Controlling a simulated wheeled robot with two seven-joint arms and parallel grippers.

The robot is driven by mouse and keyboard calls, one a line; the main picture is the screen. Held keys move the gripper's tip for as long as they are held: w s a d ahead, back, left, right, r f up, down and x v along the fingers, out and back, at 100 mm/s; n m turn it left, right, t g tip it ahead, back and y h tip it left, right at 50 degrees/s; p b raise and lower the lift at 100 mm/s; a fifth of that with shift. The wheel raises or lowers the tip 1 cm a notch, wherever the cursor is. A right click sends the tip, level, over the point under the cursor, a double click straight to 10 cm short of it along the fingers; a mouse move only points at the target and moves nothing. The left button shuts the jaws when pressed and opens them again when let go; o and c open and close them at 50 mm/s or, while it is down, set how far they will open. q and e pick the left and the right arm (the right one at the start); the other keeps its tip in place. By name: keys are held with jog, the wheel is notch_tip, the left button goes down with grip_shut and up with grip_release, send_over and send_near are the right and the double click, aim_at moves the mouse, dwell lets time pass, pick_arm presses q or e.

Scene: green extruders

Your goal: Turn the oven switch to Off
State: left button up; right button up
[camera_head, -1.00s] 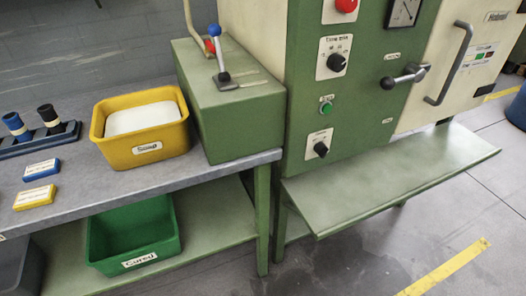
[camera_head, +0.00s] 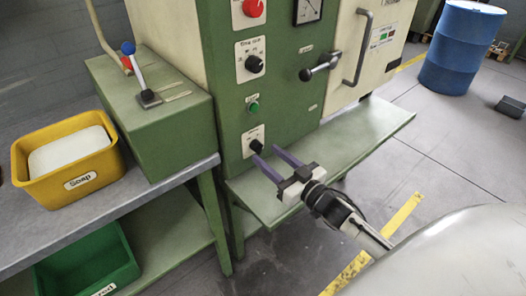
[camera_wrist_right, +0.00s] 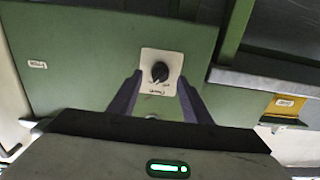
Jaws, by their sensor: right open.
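The oven's green panel (camera_head: 285,90) carries a black rotary switch (camera_head: 256,146) on a white plate, low on its front. Another black knob (camera_head: 254,64) on a white plate sits higher up. My right gripper (camera_head: 267,158) is open and empty, its two purple-grey fingers pointing at the low switch. In the right wrist view the low switch (camera_wrist_right: 160,72) shows between and beyond the fingertips, apart from them as far as I can tell. Its label is too small to read. My left gripper is not in view.
A green ledge (camera_head: 375,130) juts out below the panel, under my right gripper. A lever handle (camera_head: 320,66) and a door handle (camera_head: 358,48) stick out to the right. A yellow bin (camera_head: 25,165) stands left on the bench, and a blue barrel (camera_head: 462,45) stands behind right.

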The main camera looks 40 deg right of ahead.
aim_at(262, 150)
jog(key=shift+w+a, duration=0.15)
jog(key=shift+w, duration=1.5)
jog(key=c, duration=1)
jog(key=shift+c, duration=0.2)
jog(key=shift+n, duration=0.3)
jog(key=n, duration=0.5)
jog(key=shift+n, duration=0.3)
jog(key=n, duration=0.5)
jog(key=shift+n, duration=0.6)
